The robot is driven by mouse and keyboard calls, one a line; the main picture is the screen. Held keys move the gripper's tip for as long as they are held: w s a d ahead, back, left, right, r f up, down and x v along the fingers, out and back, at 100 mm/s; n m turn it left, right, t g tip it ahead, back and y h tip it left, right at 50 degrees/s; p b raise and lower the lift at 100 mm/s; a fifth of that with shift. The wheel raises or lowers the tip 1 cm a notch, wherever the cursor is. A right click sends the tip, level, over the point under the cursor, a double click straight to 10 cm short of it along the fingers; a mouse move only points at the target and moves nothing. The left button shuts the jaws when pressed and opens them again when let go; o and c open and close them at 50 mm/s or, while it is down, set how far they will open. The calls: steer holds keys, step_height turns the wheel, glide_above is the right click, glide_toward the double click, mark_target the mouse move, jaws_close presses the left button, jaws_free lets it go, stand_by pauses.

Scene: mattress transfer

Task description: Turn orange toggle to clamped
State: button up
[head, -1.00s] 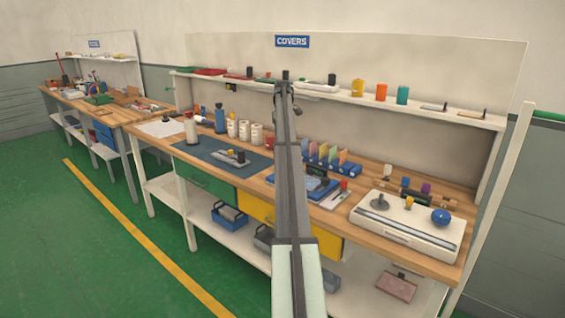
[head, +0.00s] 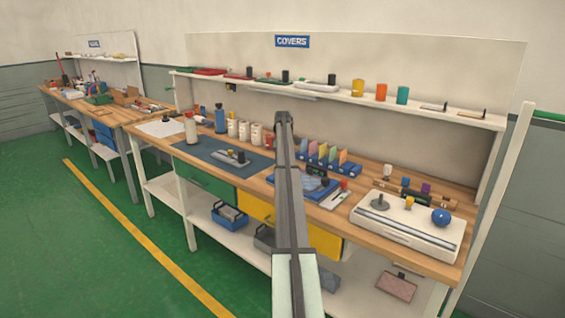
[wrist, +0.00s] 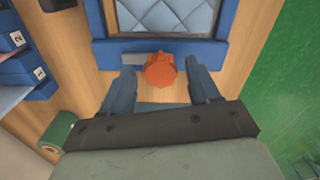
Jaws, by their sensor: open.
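The orange toggle (wrist: 160,71) shows in the wrist view at the near edge of a blue frame (wrist: 185,49). The frame surrounds a grey quilted pad (wrist: 165,14). My gripper (wrist: 160,76) is open, with one finger on each side of the toggle. A gap shows at each side in this view; whether the fingers are level with the toggle in height I cannot tell. In the head view the blue frame (head: 327,191) is on the bench, partly hidden by my arm. My fingers and the toggle cannot be made out there.
Blue numbered boxes (wrist: 25,68) stand left of my gripper in the wrist view, with a green part (wrist: 58,132) below them. The bench edge and green floor (wrist: 285,80) lie to the right. A white case (head: 408,229) sits right of the frame in the head view.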

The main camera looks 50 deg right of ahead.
steer(key=shift+f, duration=0.25)
steer(key=shift+c, duration=0.2)
steer(key=c, duration=1)
